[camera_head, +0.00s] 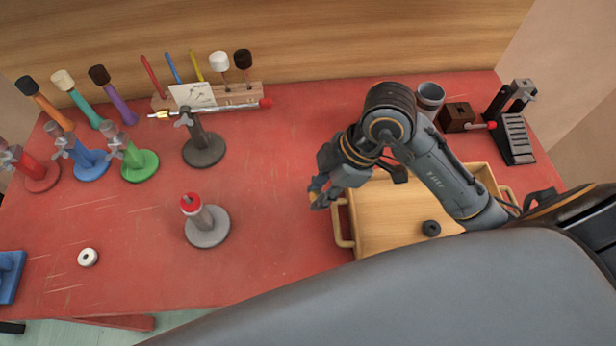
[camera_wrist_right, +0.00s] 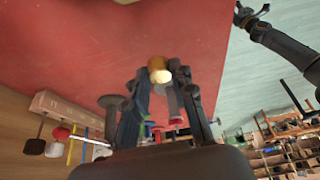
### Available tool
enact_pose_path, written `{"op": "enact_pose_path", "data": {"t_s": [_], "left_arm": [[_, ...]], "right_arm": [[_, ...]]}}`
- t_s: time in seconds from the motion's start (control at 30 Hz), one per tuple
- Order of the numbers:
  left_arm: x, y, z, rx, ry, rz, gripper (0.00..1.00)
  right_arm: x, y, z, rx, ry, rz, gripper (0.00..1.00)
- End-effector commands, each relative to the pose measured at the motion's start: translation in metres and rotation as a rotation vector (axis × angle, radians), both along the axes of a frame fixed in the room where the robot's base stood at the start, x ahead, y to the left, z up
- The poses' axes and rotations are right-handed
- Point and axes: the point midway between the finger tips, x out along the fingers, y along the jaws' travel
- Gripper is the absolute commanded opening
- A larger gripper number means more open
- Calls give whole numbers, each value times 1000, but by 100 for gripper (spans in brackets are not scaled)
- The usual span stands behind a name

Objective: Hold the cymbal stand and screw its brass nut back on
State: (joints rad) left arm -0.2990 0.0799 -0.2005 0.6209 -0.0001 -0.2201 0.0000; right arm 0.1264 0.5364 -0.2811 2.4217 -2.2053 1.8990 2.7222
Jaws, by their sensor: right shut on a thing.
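In the head view a short stand with a round grey base (camera_head: 207,228) and a red top (camera_head: 190,204) stands upright on the red table, with no nut visible on it. My right gripper (camera_head: 318,195) is to its right, apart from it, near the tray's left handle. In the right wrist view my right gripper (camera_wrist_right: 160,78) is shut on a small round brass piece, the brass nut (camera_wrist_right: 158,68), at its fingertips. My left gripper (camera_wrist_right: 245,16) seems to show small at the end of a dark arm in the right wrist view; its jaws are unclear.
Red, blue (camera_head: 90,165), green (camera_head: 140,166) and dark (camera_head: 204,152) stands with wing nuts are at the left and back. A mallet rack (camera_head: 235,95) stands behind. A wooden tray (camera_head: 380,232) holds a black ring (camera_head: 431,228). A white ring (camera_head: 88,257) lies front left.

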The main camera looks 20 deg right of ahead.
Motion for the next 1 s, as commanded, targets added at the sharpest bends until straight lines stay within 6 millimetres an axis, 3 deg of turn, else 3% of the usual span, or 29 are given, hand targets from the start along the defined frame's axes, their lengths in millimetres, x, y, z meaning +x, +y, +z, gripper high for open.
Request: {"op": "enact_pose_path", "data": {"t_s": [0.27, 0.57, 0.6, 1.0], "left_arm": [[0, 0, -2, 0, 1, 0, 47], [-1, 0, -2, 0, 1, 0, 47], [-1, 0, -2, 0, 1, 0, 55], [3, 2, -1, 4, -4, -13, 55]], "right_arm": [[-16, -1, 7, 0, 1, 0, 3], [-16, -1, 7, 1, 0, -1, 3], [-16, -1, 7, 1, 0, -1, 3], [-11, 3, 7, 2, -2, 50, 3]]}}
